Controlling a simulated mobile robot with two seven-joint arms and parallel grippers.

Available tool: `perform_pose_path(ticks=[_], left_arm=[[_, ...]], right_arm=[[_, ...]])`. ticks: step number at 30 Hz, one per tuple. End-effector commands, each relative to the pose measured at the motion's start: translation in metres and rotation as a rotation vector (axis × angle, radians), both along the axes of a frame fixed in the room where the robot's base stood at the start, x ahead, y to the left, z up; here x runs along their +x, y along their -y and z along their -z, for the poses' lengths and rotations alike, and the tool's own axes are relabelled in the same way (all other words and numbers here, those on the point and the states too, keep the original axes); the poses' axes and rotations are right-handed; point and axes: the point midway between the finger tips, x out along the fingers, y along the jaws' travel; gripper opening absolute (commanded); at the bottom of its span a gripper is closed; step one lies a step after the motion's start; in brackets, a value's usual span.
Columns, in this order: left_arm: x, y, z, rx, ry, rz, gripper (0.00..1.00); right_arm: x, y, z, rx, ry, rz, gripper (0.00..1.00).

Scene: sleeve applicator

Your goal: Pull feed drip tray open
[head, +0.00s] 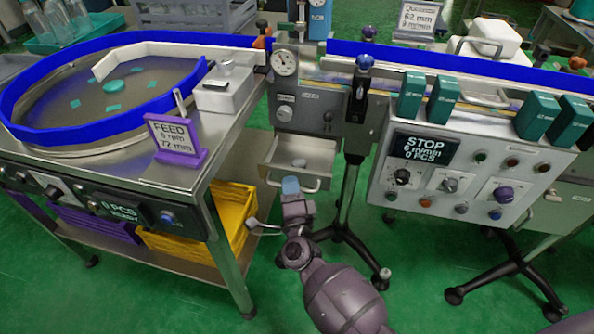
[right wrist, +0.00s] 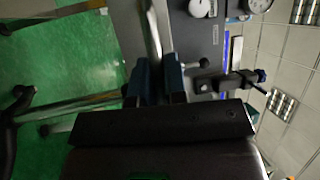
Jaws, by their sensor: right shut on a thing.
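The feed drip tray (head: 318,152) is a pale grey drawer under the grey feed unit with the dial gauge. It stands pulled out, with its inside showing and a small round pale thing in it. My right gripper (head: 291,184) is at the tray's front. In the right wrist view my right gripper (right wrist: 159,70) is shut on the metal bar handle (right wrist: 153,35), which runs between its two blue-tipped fingers. In the head view the gripper hides part of the handle. My left gripper is not in view.
The steel table (head: 205,180) with the blue-rimmed round feeder (head: 70,128) is at left, a yellow crate (head: 235,215) below it. A black stand leg (head: 350,200) is close right of the tray. The STOP control panel (head: 450,170) is further right. Green floor lies in front.

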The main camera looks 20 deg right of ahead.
Motion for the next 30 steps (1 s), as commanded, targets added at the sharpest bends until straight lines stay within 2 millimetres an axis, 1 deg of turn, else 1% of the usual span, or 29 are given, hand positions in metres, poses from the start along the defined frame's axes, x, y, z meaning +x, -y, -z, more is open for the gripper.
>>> perform_pose_path(ticks=[3, 11, 12, 16, 30], left_arm=[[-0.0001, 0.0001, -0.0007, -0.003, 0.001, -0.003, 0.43], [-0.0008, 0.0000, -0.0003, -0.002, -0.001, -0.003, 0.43], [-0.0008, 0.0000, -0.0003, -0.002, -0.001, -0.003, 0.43], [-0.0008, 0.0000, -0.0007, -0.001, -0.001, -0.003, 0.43], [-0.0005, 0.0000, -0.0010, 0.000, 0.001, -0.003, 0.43]], right_arm=[[-0.0047, -0.0035, 0.0004, 0.000, -0.001, -0.002, 0.00], [-0.0046, -0.0036, 0.0010, 0.000, -0.002, -0.003, 0.00], [-0.0046, -0.0036, 0.0010, 0.000, -0.002, -0.003, 0.17], [-0.0044, -0.0033, 0.0006, 0.000, -0.001, -0.002, 0.37], [-0.0051, -0.0040, 0.0014, 0.000, -0.001, -0.001, 0.37]])
